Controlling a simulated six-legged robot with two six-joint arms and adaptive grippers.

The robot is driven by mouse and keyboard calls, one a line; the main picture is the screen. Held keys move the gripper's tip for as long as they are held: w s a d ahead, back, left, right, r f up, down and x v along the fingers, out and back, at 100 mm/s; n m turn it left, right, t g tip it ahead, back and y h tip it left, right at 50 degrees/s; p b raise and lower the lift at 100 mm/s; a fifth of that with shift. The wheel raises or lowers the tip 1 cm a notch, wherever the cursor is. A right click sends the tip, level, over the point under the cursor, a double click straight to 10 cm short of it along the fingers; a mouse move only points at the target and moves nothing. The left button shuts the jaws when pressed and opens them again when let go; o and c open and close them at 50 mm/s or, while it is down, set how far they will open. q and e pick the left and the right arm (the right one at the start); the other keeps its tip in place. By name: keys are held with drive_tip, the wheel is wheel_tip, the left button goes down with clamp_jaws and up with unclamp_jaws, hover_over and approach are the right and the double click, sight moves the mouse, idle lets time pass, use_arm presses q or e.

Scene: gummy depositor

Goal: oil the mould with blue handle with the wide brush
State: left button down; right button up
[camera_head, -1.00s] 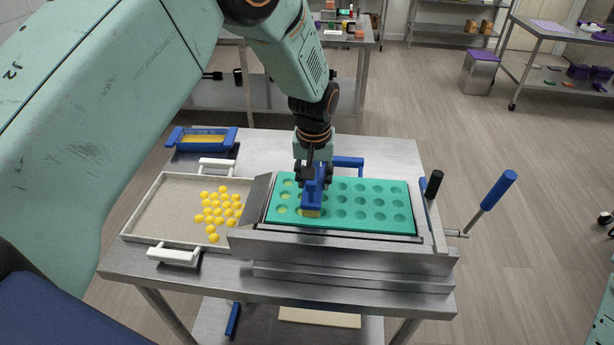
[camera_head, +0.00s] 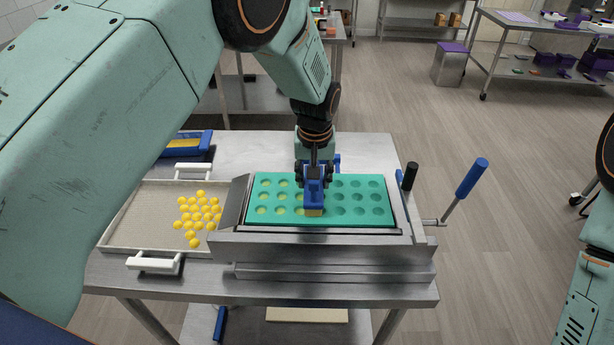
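The teal mould (camera_head: 362,209) with rows of round cavities lies in the steel depositor bed (camera_head: 330,246). A lever with a blue handle (camera_head: 471,178) stands at the bed's right. My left gripper (camera_head: 315,180) is over the middle of the mould and shut on the blue handle of the wide brush (camera_head: 314,199). The brush's yellowish bristles point down at the cavities; I cannot tell whether they touch. Cavities in the left columns look yellowish, those on the right plain teal. My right arm shows at the right edge, its gripper out of view.
A white-handled tray (camera_head: 141,215) with yellow gummies (camera_head: 198,212) sits left of the depositor. A blue-ended oil tray (camera_head: 184,143) is behind it, partly hidden by my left arm. A short black handle (camera_head: 409,176) rises beside the blue one. The back right tabletop is clear.

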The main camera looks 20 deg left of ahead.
use_arm(q)
drive_tip(key=shift+w+d+f, duration=0.1)
drive_tip(key=shift+w+d, duration=0.15)
drive_tip(key=shift+d, duration=0.85)
drive_tip(key=shift+w+d, duration=0.25)
drive_tip(key=shift+d, duration=0.8)
drive_tip(key=shift+w+d+b, duration=0.25)
drive_tip(key=shift+d+b, duration=0.05)
drive_tip(key=shift+d, duration=0.6)
drive_tip(key=shift+w+d+b, duration=0.2)
drive_tip(key=shift+d+b, duration=0.15)
drive_tip(key=shift+d, duration=0.5)
drive_tip(key=shift+w+d+b, duration=0.25)
drive_tip(key=shift+d+b, duration=0.05)
drive_tip(key=shift+d, duration=0.6)
drive_tip(key=shift+w+d+p, duration=0.2)
drive_tip(key=shift+d, duration=0.55)
drive_tip(key=shift+w+d+p, duration=0.15)
drive_tip(key=shift+d, duration=0.6)
drive_tip(key=shift+w+d+p, duration=0.25)
drive_tip(key=shift+d+p, duration=0.55)
drive_tip(key=shift+p, duration=1.4)
drive_tip(key=shift+w+d+p, duration=0.1)
drive_tip(key=shift+d+p, duration=0.45)
drive_tip(key=shift+p, duration=1.25)
drive_tip(key=shift+a, duration=0.1)
